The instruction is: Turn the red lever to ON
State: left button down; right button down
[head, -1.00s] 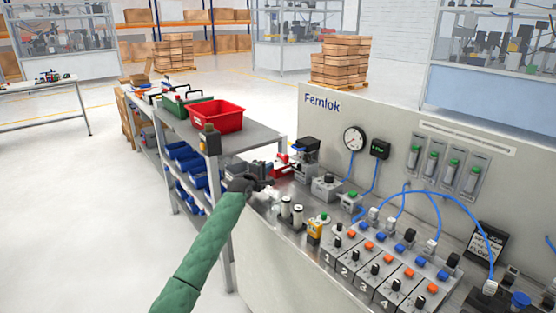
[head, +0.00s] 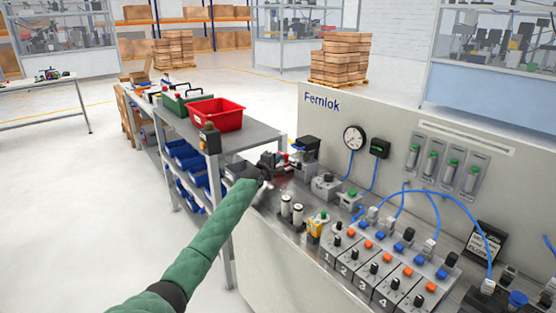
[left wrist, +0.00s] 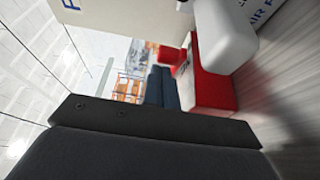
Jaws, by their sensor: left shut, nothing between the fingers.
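The red lever's unit stands at the back left end of the grey bench. In the head view my left gripper (head: 274,165) covers most of it, and only small bits of red show around the fingers. In the left wrist view a red block (left wrist: 208,92) lies just right of my dark, closed fingers (left wrist: 162,88), beside a pale rounded body (left wrist: 222,38). A smaller red piece (left wrist: 168,56) shows beyond the fingertips; I cannot tell whether it is the lever. The gripper is shut and empty, close to the red unit; contact cannot be made out. My right gripper is out of view.
A pressure gauge (head: 354,138) is on the upright Fernlok panel (head: 325,118). A shelf cart with a red tray (head: 216,114) stands behind left.

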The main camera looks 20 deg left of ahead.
pick_arm(q)
jog(key=shift+d, duration=0.1)
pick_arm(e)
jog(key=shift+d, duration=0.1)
pick_arm(q)
jog(key=shift+w+d, duration=0.2)
jog(key=shift+d, duration=0.2)
jog(key=shift+w+d, duration=0.35)
jog(key=shift+d, duration=0.25)
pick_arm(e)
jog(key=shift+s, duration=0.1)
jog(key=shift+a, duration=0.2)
pick_arm(q)
jog(key=shift+s+f, duration=0.1)
jog(key=shift+s, duration=0.35)
jog(key=s, duration=0.5)
jog(key=shift+s+a+b, duration=0.2)
jog(key=shift+a+b, duration=0.2)
jog(key=shift+s, duration=0.55)
jog(key=shift+s+a, duration=0.15)
jog(key=shift+s, duration=0.05)
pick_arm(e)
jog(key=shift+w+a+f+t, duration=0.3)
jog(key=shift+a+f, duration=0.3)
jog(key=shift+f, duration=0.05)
